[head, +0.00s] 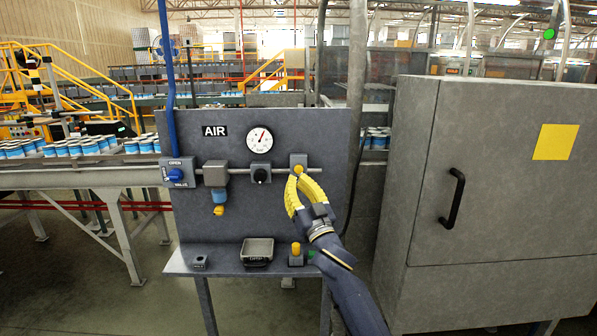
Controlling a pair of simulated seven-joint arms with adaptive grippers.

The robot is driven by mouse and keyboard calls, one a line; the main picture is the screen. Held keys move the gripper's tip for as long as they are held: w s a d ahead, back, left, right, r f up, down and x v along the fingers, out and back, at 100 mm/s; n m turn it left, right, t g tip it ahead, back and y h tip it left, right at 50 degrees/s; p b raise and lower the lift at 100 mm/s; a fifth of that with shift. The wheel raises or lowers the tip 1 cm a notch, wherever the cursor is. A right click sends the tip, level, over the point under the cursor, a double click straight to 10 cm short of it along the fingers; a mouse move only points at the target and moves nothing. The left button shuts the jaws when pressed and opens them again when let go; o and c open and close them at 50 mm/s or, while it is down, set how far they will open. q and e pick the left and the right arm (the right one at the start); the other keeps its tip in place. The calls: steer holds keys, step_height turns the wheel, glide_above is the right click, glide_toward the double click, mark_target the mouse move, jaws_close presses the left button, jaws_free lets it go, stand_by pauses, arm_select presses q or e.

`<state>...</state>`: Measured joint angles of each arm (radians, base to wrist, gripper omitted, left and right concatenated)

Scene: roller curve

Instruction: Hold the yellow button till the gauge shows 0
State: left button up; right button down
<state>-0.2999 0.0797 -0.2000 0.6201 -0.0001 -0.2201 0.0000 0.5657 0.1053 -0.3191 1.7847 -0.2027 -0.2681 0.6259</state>
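A grey box (298,159) sits on the pipe right of the gauge. A yellow button (299,168) shows low on its front, partly hidden by my fingertips. My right gripper (297,176) reaches up from below, its yellow fingers converging at the button. The tips look closed together and at or very near the button; contact is not clear. My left gripper is not in view.
Left along the pipe are a black knob (261,174), a filter with a blue bowl (218,195) and a blue valve (176,175). The shelf below holds a grey tray (258,250) and an orange-yellow knob (296,248). A large grey cabinet (500,200) stands right.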

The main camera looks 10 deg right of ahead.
mark_target(296, 170)
steer(key=shift+w+d, duration=0.2)
steer(key=shift+w, duration=1.25)
steer(key=shift+w+d, duration=0.15)
steer(key=shift+w, duration=1.25)
steer(key=shift+w+d, duration=0.2)
steer(key=shift+w, duration=1.25)
steer(key=shift+w+d, duration=0.15)
steer(key=shift+w, duration=0.75)
stand_by(2.8)
